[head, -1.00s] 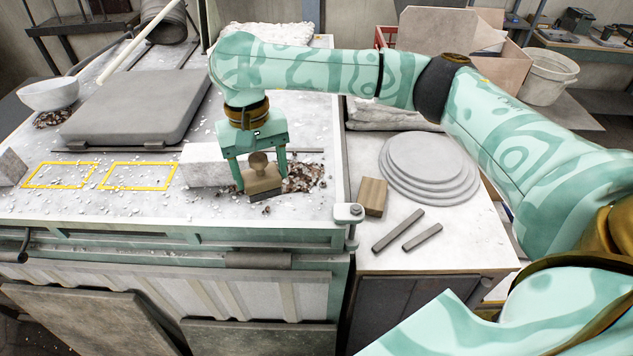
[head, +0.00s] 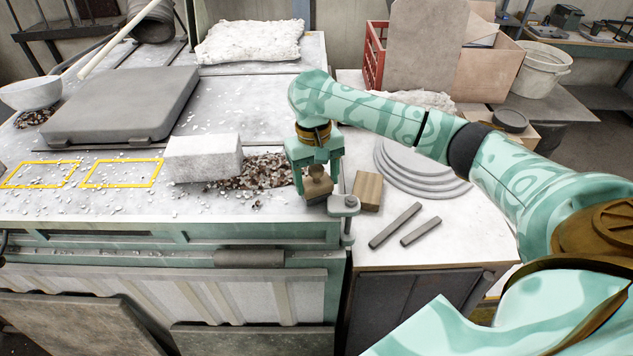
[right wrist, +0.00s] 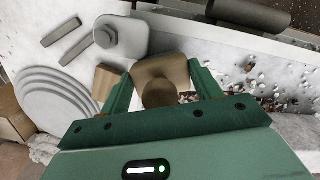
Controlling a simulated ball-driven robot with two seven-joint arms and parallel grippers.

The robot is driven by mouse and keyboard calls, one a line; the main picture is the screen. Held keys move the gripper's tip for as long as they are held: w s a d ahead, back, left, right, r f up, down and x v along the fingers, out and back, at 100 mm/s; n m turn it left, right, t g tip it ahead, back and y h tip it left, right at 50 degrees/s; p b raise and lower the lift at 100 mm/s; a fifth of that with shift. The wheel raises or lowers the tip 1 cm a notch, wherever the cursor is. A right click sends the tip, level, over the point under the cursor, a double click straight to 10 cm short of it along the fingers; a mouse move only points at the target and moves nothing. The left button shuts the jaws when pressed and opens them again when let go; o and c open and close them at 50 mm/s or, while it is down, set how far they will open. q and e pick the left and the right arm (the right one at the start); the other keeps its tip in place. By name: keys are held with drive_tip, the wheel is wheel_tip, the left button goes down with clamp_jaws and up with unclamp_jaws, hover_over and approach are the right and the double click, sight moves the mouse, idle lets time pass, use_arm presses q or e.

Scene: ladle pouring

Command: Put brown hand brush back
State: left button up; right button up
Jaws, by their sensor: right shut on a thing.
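The brown hand brush (head: 318,190) has a round knob on a wooden block. My right gripper (head: 316,182) is shut on it, at the right end of the white worktop by its clamp-like corner fitting (head: 343,205). In the right wrist view the brush (right wrist: 160,70) sits between the two fingers of the right gripper (right wrist: 160,90), with its knob towards the camera. I cannot tell whether the brush touches the worktop. My left gripper is not in view.
A brown wooden block (head: 368,191), two grey bars (head: 395,226) and stacked grey discs (head: 415,168) lie on the lower side table. Brown and white chips (head: 255,172) lie beside a white block (head: 203,158). Yellow outlines (head: 122,172) mark the worktop at left.

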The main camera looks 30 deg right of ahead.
drive_tip(key=shift+f, duration=0.1)
drive_tip(key=o, duration=1)
drive_tip(key=shift+c, duration=0.2)
drive_tip(key=r+p, duration=0.1)
drive_tip(key=r, duration=0.3)
drive_tip(key=w+r+p, duration=0.1)
drive_tip(key=r+p, duration=0.1)
drive_tip(key=r, duration=0.2)
drive_tip(key=r+p, duration=0.1)
drive_tip(key=r, duration=0.3)
drive_tip(key=shift+w, duration=0.25)
